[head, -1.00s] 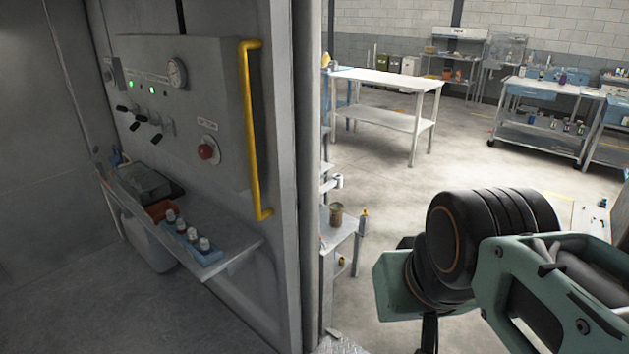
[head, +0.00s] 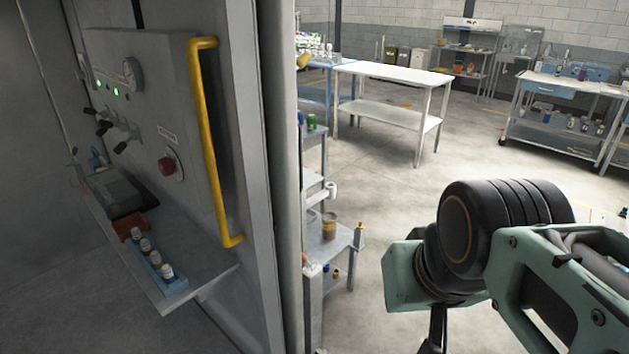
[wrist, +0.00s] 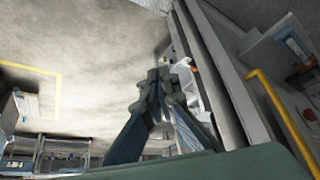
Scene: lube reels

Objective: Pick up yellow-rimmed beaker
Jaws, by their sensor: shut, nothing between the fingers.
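I cannot make out a yellow-rimmed beaker for certain. A small tan-and-grey container (head: 330,226) stands upright on the grey shelf unit (head: 345,238) just past the doorway in the head view; its rim colour is too small to tell. My gripper (wrist: 160,78) is shut and empty in the wrist view, with its fingertips together above the floor. In the head view my arm is at the lower right, well apart from the shelf unit.
A grey control panel with a yellow handle (head: 211,140) and a ledge holding a blue vial rack (head: 157,270) are on the left. A white table (head: 392,74) and a cart (head: 560,125) stand farther back. The floor between is clear.

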